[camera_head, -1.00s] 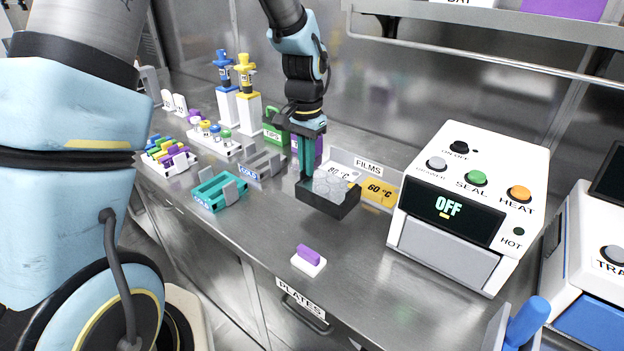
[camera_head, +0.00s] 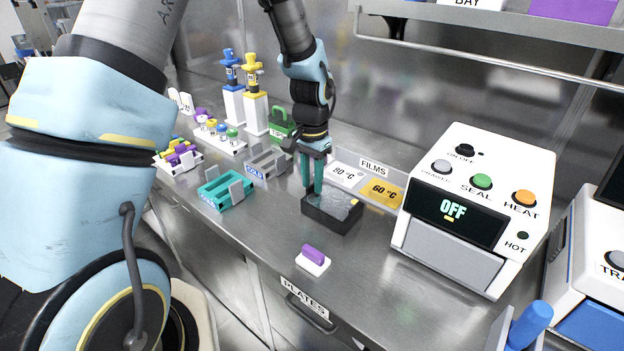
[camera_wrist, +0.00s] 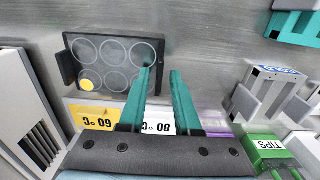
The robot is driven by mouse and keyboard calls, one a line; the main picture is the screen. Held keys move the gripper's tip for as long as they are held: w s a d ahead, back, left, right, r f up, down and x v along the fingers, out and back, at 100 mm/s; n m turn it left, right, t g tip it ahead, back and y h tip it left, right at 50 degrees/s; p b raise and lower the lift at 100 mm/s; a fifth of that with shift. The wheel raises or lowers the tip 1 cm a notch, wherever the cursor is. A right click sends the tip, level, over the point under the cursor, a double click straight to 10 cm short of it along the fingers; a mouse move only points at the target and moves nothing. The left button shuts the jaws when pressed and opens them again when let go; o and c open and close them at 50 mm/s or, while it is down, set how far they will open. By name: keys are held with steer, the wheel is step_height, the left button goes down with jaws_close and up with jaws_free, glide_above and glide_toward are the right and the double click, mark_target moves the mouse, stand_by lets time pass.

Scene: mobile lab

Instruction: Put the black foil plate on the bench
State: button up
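The black foil plate (camera_head: 326,219) is a dark tray with round clear wells. It sits low at the bench (camera_head: 262,228), in front of the film cards, and looks level. In the wrist view the plate (camera_wrist: 112,65) shows a yellow spot in one corner well and a dark tab on its left side. My gripper (camera_head: 311,190) points down at the plate's far left end. In the wrist view its teal fingers (camera_wrist: 160,72) stand apart with a clear gap, one over the plate's edge and one just outside. Whether the plate touches the bench everywhere is hard to see.
A sealer (camera_head: 473,210) reading OFF stands to the right. The 60 °C (camera_head: 381,191) and 80 °C cards (camera_head: 345,173) lie behind the plate. A teal rack (camera_head: 226,190) is to the left, and a purple-and-white piece (camera_head: 313,261) is in front. Bare bench lies between them.

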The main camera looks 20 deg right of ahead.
steer(key=shift+o, duration=0.2)
step_height(320, 180, up, 12)
steer(key=b, duration=0.2)
steer(key=s+a+f+n, duration=0.1)
steer(key=a+n, duration=0.4)
steer(key=a, duration=1)
steer(key=s+a+f+n+t, duration=0.1)
steer(key=s+a+n, duration=0.2)
steer(key=a, duration=1.2)
steer(key=n, duration=0.3)
steer(key=shift+f+t, duration=0.15)
steer(key=shift+t, duration=0.15)
